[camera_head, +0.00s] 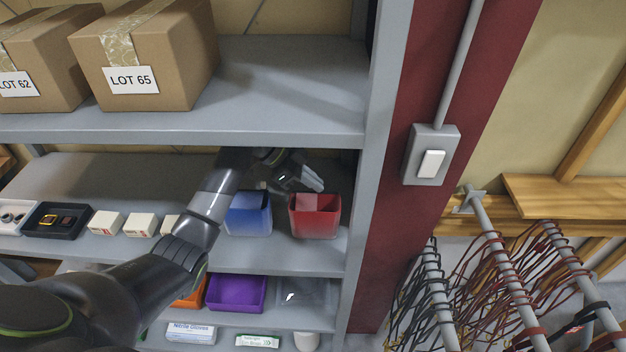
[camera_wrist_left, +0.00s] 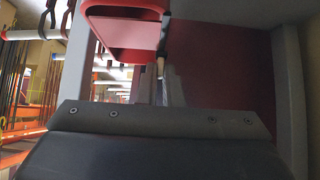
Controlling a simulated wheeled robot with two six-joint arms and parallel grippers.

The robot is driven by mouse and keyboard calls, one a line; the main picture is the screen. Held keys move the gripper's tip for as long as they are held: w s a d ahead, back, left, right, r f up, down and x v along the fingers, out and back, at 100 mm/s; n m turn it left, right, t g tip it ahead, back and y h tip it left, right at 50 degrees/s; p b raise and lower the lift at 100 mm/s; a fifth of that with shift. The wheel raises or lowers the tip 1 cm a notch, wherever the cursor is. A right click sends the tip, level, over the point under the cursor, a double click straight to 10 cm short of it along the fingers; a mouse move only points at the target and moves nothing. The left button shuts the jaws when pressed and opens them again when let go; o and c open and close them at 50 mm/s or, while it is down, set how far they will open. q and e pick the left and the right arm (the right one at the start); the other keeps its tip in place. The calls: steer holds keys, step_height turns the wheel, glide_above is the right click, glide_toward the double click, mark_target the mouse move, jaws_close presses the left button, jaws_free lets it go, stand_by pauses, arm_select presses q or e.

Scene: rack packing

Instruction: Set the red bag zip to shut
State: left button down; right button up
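The red bag (camera_head: 315,222) stands open-topped on the middle shelf, near the right upright. A lighter red panel shows inside its top. In the left wrist view the red bag (camera_wrist_left: 125,52) is at the top, left of centre. My left gripper (camera_head: 308,182) is over the back left of the bag's top edge, close to it. In the wrist view its fingers (camera_wrist_left: 161,88) point up the picture with a narrow gap between them. A small dark and pale piece shows by the tips; I cannot tell if it is gripped. My right gripper is out of view.
A blue bag (camera_head: 248,216) stands just left of the red one. The upper shelf (camera_head: 290,95) with boxes is close above my arm. The right upright (camera_head: 372,150) limits room on that side. Small white boxes (camera_head: 140,225) stand left; a purple bin (camera_head: 237,293) sits below.

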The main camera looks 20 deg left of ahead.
mark_target(315, 192)
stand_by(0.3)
arm_select(q)
steer(key=d, duration=0.2)
steer(key=w+d+b, duration=0.1)
steer(key=d, duration=0.1)
steer(key=shift+w+d, duration=0.15)
steer(key=c, duration=1.9)
jaws_free()
steer(key=o, duration=0.3)
steer(key=b+v, duration=0.2)
steer(key=v, duration=0.3)
steer(key=shift+a+f, duration=0.1)
steer(key=shift+a, duration=0.2)
steer(key=shift+s+a+b, duration=0.55)
steer(key=shift+a+b, duration=0.3)
steer(key=shift+a, duration=1)
steer(key=shift+s+a+b, duration=0.55)
steer(key=shift+a+b, duration=0.25)
steer(key=shift+a, duration=1.05)
steer(key=shift+s+a+b, duration=0.6)
steer(key=shift+a+b, duration=0.25)
steer(key=shift+a, duration=1)
